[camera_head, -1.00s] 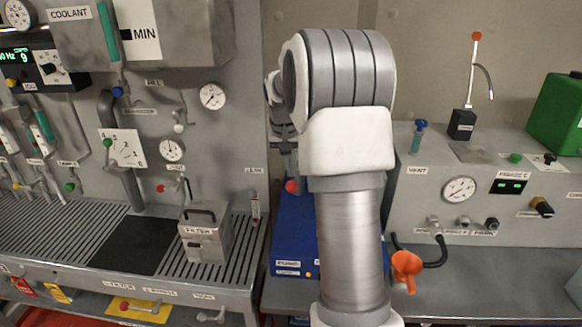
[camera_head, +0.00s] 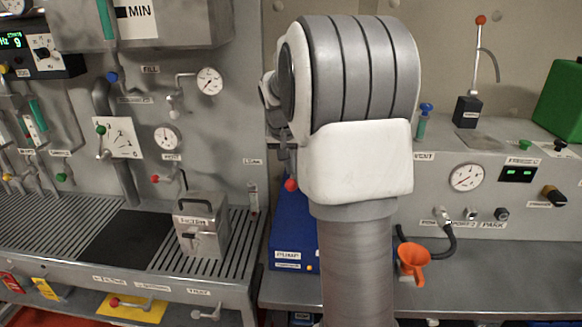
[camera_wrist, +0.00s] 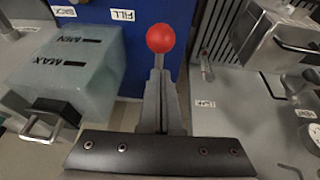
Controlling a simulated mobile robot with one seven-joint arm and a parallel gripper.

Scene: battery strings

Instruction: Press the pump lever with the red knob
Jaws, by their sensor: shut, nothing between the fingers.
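The red knob (camera_head: 291,185) shows in the head view just left of my arm, above a blue box (camera_head: 290,232) whose label appears to read PUMP. In the wrist view the round red knob (camera_wrist: 160,38) is at top centre, on a thin grey stem (camera_wrist: 158,62). My gripper (camera_wrist: 160,75) is shut and empty, with its fingertips pointing at the knob and overlapping the stem's lower part. I cannot tell whether they touch it. In the head view my arm hides the lever's base and much of the blue box.
Another lever with an orange-red knob (camera_head: 481,20) stands on a black block at right. A grey filter box (camera_head: 203,225) stands on the slatted bench at left. An orange funnel (camera_head: 412,258) is right of my arm. A translucent MIN/MAX tank (camera_wrist: 75,75) is left in the wrist view.

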